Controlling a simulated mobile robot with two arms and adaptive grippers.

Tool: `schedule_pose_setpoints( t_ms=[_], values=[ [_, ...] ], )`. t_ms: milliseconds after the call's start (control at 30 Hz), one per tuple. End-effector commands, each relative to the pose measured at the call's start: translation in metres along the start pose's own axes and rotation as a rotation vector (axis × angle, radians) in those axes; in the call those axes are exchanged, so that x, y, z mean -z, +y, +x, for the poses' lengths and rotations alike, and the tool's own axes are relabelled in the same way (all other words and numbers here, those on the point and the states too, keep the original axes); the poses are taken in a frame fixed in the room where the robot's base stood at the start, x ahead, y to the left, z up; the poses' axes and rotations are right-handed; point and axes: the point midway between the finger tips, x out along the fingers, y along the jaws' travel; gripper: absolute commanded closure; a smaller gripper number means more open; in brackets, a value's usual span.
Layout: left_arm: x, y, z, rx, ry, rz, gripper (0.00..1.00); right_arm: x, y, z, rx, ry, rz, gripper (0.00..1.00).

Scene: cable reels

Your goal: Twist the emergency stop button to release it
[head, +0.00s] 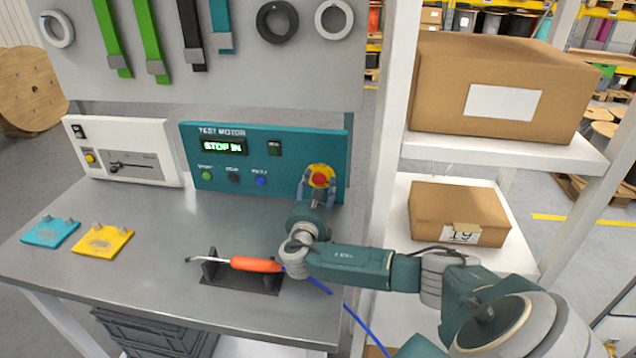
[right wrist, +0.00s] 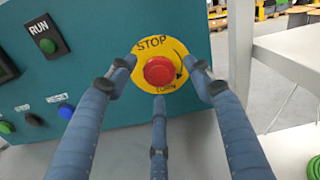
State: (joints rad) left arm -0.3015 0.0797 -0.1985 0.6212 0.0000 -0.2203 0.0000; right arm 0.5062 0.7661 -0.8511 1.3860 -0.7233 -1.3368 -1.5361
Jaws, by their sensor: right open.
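The emergency stop button (head: 319,181) is a red knob on a round yellow plate at the right end of the teal test motor panel (head: 222,155). In the right wrist view the red button (right wrist: 159,71) is in the middle, with "STOP" and "TURN" printed on its yellow plate (right wrist: 152,47). My right gripper (head: 318,190) is in front of the button. Its three blue fingers (right wrist: 160,95) are spread open around the button in the picture, and I cannot tell whether any touches it. The display reads "STOP IN". My left gripper is not in view.
A white instrument box (head: 125,150) stands left of the panel. Cyan (head: 50,232) and yellow (head: 103,240) plates lie at the left. A white shelf post (head: 388,150) stands to the right.

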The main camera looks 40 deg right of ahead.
Motion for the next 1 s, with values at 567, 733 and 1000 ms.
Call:
schedule_pose_setpoints(
  t_ms=[567, 733, 1000],
  values=[
    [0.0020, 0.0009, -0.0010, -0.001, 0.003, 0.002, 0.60, 0.0006, 0.0001, 0.0092, -0.001, 0.001, 0.000, 0.80],
    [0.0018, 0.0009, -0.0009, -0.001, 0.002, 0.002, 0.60, 0.0009, 0.0000, 0.0091, 0.000, 0.002, 0.000, 0.94],
    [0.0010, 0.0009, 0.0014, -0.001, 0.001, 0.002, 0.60, 0.0022, 0.0003, 0.0088, 0.000, 0.003, 0.056, 0.94]
  ],
)
